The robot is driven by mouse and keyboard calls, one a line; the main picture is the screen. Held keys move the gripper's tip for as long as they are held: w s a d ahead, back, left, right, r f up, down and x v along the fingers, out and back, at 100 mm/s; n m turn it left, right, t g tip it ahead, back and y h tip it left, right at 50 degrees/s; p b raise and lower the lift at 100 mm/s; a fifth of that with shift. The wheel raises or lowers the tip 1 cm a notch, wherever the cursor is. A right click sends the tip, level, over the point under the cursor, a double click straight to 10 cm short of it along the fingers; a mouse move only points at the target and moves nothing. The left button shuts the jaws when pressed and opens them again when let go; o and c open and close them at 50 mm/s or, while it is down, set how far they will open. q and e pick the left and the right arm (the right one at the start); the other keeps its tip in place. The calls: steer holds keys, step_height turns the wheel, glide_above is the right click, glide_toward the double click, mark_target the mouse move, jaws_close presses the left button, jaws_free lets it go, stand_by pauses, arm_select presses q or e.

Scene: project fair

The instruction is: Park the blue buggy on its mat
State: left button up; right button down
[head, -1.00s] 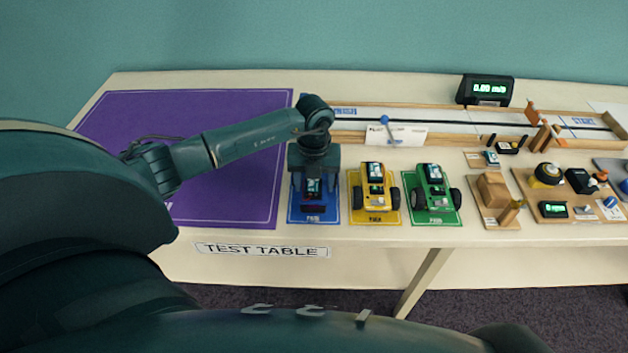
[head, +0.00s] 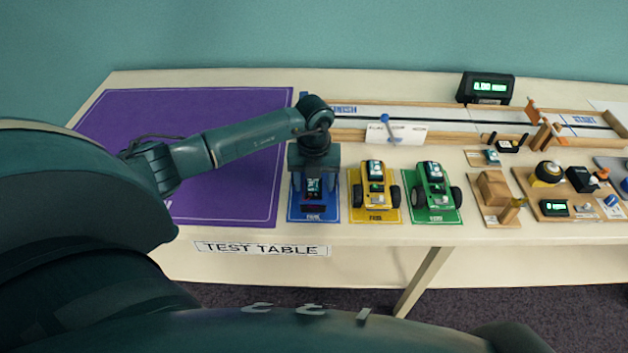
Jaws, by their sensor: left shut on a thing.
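The blue buggy (head: 314,187) is between the fingers of my left gripper (head: 314,192), over the blue mat (head: 316,217). The gripper points down and is shut on the buggy. The hand and fingers hide most of the buggy; its dark front end and a small lit board show. I cannot tell whether its wheels touch the mat. The blue mat lies at the table's front edge, just right of the purple cloth. My right gripper is not in view.
A yellow buggy (head: 375,186) stands on a yellow mat close to the right, and a green buggy (head: 433,187) on a green mat beyond it. A wooden-sided track (head: 450,117) runs behind. The purple cloth (head: 225,185) on the left is bare where it shows.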

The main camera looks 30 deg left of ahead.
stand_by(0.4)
arm_select(q)
steer(key=o, duration=1)
steer(key=shift+f, duration=0.1)
